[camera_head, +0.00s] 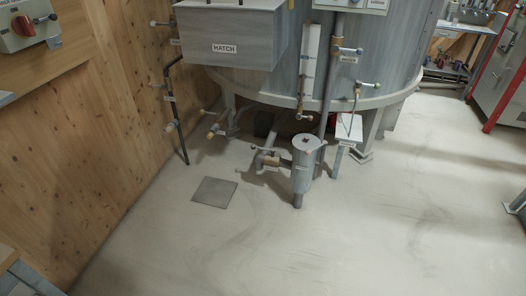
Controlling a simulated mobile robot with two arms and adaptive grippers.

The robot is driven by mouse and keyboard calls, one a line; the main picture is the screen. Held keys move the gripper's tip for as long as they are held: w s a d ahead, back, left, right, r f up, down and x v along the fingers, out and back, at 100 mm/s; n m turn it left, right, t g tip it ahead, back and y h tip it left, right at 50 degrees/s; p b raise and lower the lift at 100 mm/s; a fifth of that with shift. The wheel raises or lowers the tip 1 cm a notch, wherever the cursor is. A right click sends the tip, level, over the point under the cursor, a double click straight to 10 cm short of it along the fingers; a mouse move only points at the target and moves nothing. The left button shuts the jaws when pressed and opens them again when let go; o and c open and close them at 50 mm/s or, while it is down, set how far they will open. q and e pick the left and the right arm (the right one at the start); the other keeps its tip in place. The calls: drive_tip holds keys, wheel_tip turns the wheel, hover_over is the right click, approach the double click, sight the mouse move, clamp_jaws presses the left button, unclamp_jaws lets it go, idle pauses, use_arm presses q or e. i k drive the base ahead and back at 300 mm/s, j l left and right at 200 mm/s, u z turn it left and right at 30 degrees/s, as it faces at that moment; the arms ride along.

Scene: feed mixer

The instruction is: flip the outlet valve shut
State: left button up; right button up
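The large grey mixer tank (370,60) stands on legs at the top centre. Under it, a low pipe with a brass-coloured valve body (270,161) runs into a grey upright cylinder (305,160); a thin lever lies along the top of this valve. Another pipe with a yellowish end (212,134) and a small lever comes out under the tank's left side. The labels near these are too small to read, so I cannot tell which is the outlet valve, nor whether either is open or shut. Neither of my grippers is in view.
A grey box marked HATCH (232,33) juts from the tank. Small valves sit on a dark pipe (178,125) by the wooden wall (100,130). A flat floor plate (214,190) lies ahead. A red-framed cabinet (500,80) stands right. The floor (340,245) in front is clear.

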sight(253, 146)
drive_tip(key=i+j+z, duration=0.35)
drive_tip(key=i, duration=0.6)
drive_tip(key=i+j+z, duration=0.35)
drive_tip(key=i+j, duration=0.45)
drive_tip(key=i+j+z, duration=0.35)
drive_tip(key=i+j, duration=0.55)
drive_tip(key=j, duration=0.1)
